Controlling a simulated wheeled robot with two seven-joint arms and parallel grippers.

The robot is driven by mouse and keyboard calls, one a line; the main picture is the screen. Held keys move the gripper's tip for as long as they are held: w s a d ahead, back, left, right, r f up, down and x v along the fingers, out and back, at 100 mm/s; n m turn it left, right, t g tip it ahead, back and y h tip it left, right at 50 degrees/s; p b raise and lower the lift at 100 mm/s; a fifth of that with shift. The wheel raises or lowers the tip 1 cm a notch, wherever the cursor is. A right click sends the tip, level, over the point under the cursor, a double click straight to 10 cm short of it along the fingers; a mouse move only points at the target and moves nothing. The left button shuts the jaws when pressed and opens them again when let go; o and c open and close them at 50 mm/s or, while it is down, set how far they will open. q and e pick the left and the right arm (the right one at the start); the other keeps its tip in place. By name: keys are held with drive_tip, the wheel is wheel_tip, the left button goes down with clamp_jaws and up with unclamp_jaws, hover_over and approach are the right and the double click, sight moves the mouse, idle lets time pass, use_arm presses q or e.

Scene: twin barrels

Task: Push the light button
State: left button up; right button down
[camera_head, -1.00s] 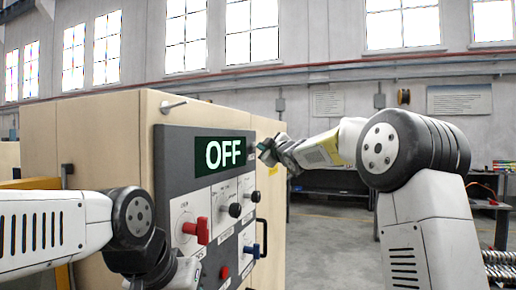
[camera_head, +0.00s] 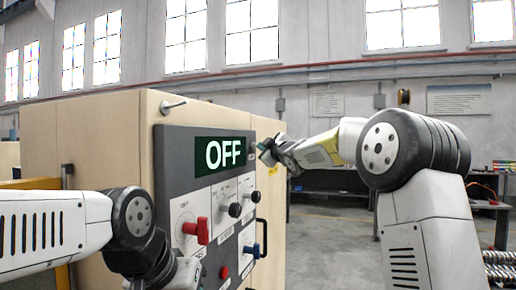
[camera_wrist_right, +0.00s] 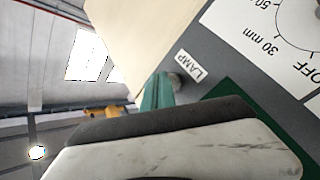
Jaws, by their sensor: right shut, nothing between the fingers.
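The dark control panel (camera_head: 175,160) is on the side of a wooden box, and its display (camera_head: 225,153) reads OFF. In the right wrist view, a small grey round button (camera_wrist_right: 180,82) sits beside a white LAMP label (camera_wrist_right: 194,68). My right gripper (camera_head: 265,151) is shut and empty at the panel's upper right edge. Its green fingertip (camera_wrist_right: 157,92) appears right beside the button and partly covers it; I cannot tell whether they touch. My left arm comes in at the lower left, and its gripper is out of view.
Open floor (camera_head: 325,250) lies right of the box.

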drive_tip(key=shift+a, duration=0.15)
idle(0.3)
drive_tip(key=shift+w+a, duration=0.1)
drive_tip(key=shift+a, duration=0.2)
drive_tip(key=shift+d, duration=0.35)
drive_tip(key=s+d, duration=0.2)
drive_tip(key=d, duration=0.3)
drive_tip(key=shift+d, duration=0.4)
idle(0.3)
